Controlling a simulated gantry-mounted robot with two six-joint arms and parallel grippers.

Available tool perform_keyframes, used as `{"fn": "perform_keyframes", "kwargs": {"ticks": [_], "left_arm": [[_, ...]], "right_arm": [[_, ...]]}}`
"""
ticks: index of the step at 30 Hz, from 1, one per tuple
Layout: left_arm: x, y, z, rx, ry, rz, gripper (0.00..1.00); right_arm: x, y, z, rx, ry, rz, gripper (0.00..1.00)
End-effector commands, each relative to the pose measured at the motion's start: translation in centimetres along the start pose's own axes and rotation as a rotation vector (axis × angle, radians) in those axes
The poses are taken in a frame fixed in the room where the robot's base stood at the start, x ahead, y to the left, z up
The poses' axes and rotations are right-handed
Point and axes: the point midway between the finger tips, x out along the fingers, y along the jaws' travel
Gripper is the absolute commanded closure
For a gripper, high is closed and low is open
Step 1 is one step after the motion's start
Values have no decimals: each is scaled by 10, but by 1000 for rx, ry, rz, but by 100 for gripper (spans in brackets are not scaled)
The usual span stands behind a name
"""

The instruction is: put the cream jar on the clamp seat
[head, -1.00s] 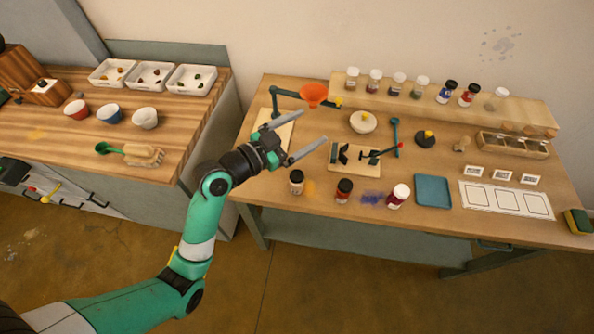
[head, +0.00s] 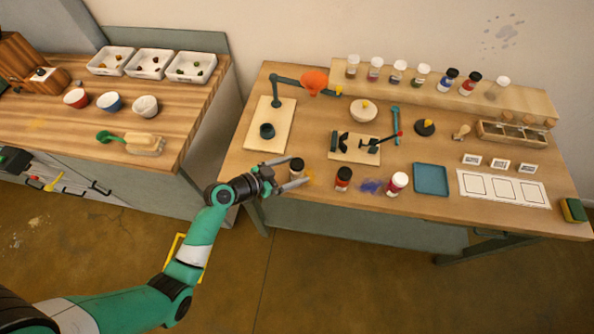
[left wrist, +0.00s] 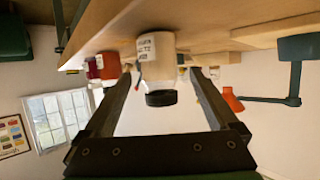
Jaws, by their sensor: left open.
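The cream jar (head: 296,168) has a black lid and stands upright near the front left edge of the right table. My left gripper (head: 299,171) is open, low at the table edge, with one finger on each side of the jar. In the left wrist view, the cream jar (left wrist: 157,58) appears upside down between the open fingers, with printing on its label. I cannot tell whether a finger touches it. The clamp (head: 357,145) sits on a light wooden board (head: 343,157) behind and right of the jar, with nothing between its black jaws. My right gripper is not in view.
A red-labelled jar (head: 343,179) and a white-capped jar (head: 396,184) stand right of the cream jar along the front edge. An orange funnel (head: 314,81) hangs from a stand behind. A blue tray (head: 431,180) lies further right.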

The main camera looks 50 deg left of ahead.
Motion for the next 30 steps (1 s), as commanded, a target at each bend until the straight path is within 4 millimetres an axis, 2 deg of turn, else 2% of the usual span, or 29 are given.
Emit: {"fn": "perform_keyframes", "kwargs": {"ticks": [6, 9, 17, 30], "left_arm": [[36, 1, 4, 1, 0, 3, 7], [48, 1, 3, 1, 0, 2, 7], [50, 0, 1, 1, 0, 0, 9], [50, 0, 2, 1, 0, 0, 88]], "right_arm": [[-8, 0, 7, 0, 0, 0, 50], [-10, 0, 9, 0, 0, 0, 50], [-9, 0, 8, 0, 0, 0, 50], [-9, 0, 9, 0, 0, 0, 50]]}}
